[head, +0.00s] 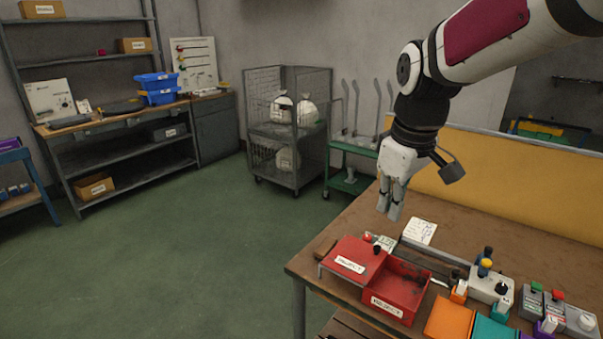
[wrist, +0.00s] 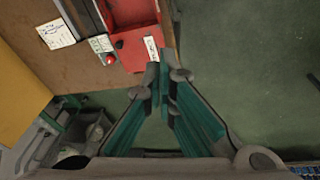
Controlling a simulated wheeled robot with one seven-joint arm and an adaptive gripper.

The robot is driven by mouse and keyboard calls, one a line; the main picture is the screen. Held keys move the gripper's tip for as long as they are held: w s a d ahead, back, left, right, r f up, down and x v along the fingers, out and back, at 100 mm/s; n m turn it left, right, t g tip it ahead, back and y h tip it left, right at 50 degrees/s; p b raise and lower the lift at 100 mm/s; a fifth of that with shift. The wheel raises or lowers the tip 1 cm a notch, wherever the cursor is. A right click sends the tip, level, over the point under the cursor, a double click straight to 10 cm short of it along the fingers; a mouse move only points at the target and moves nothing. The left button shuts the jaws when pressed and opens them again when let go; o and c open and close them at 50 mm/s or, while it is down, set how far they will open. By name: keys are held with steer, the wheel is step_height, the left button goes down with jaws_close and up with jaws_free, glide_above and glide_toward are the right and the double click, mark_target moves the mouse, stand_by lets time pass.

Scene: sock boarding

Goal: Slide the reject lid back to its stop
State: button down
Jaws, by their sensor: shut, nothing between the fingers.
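The red reject lid (head: 345,254), with a white label and a small dark knob, sits toward the left end of the red reject bin (head: 408,284). The bin's right part is uncovered and its inside shows. My gripper (head: 390,212) hangs above the table behind the lid, apart from it, with its fingers together and empty. In the wrist view the lid (wrist: 134,52) is at the top, beyond my closed fingertips (wrist: 159,76). The fingertips overlap the picture of the lid's label edge; I cannot tell the gap in depth.
A red button (head: 367,236) and a written card (head: 420,231) are behind the lid. A grey rail (head: 432,255) runs behind the bin. Orange (head: 449,318) and teal (head: 492,330) trays and several small devices crowd the right. The floor left of the table is clear.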

steer(key=w+f+n+y, duration=0.1)
steer(key=w+f+n, duration=0.3)
steer(key=w, duration=0.5)
steer(key=n+y, duration=0.1)
steer(key=y, duration=0.1)
glide_above(360, 248)
step_height(360, 248, down, 10)
steer(key=shift+g, duration=0.3)
steer(key=x, duration=0.9)
steer(key=shift+s+d+f+p, duration=0.15)
steer(key=shift+s+f+p, duration=0.15)
steer(key=shift+f, duration=0.1)
steer(key=shift+s+d+p, duration=0.2)
steer(key=shift+s+d, duration=0.05)
steer(key=shift+d, duration=0.3)
steer(key=shift+s+d+p, duration=0.15)
steer(key=shift+s+d, duration=0.1)
steer(key=shift+d, duration=0.3)
steer(key=shift+s+d+f, duration=0.1)
steer(key=shift+s+d, duration=0.25)
steer(key=shift+d, duration=0.3)
